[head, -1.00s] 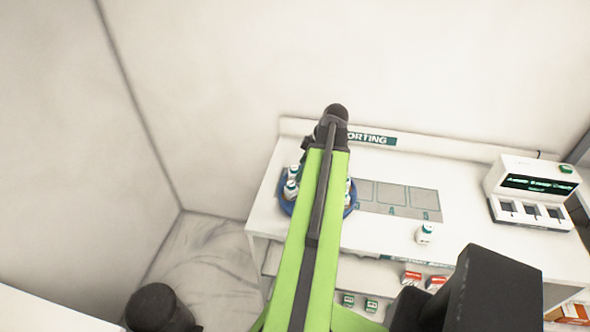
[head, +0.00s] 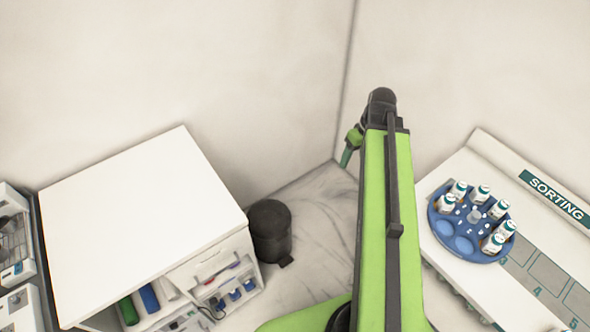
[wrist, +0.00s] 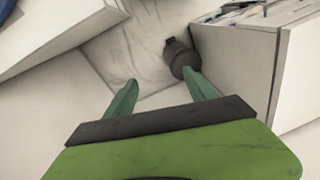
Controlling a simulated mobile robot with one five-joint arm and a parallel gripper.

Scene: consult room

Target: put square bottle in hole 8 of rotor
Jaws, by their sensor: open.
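The blue round rotor (head: 488,256) lies on the sorting counter at the right of the head view. Several white bottles with teal labels stand in it, and a few holes at its front left look empty. I cannot tell which bottle, if any, is the square one, and no hole numbers are readable. My gripper (wrist: 160,92) is open and empty in the wrist view, above the floor. In the head view it is mostly hidden behind my arm, left of the rotor and apart from it.
The sorting counter (head: 455,168) has grey marked squares (head: 548,273) right of the rotor. A white cabinet (head: 140,215) with open shelves stands at the left. A dark bin (head: 270,228) stands on the floor (head: 312,200) between them. The bin also shows in the wrist view (wrist: 180,58).

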